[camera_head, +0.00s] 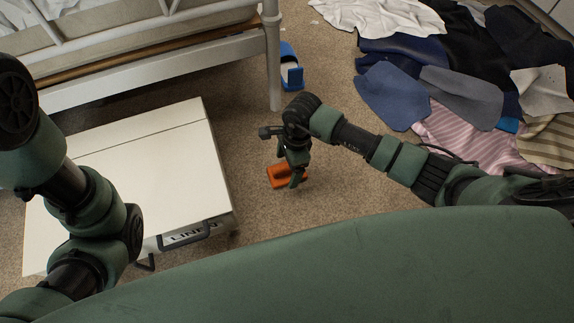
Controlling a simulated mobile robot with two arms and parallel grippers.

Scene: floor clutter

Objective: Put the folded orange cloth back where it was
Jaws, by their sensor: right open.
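The folded orange cloth (276,176) is a small bundle in the middle of the camera_head view, over the carpet between the white box and the clothes. My right gripper (296,180) points down at the cloth's right side and partly covers it. Its jaws are open. I cannot tell whether the fingers touch the cloth or whether the cloth rests fully on the carpet. My left arm comes in from the left over the white box, and its gripper is not in view.
A white lidded box (130,165) with a dark handle and a "LINEN" label stands at the left. A white bed frame (273,60) is behind it. A blue item (290,72) lies by the bed leg. A clothes pile (440,80) covers the right back. Carpet (330,65) is clear between.

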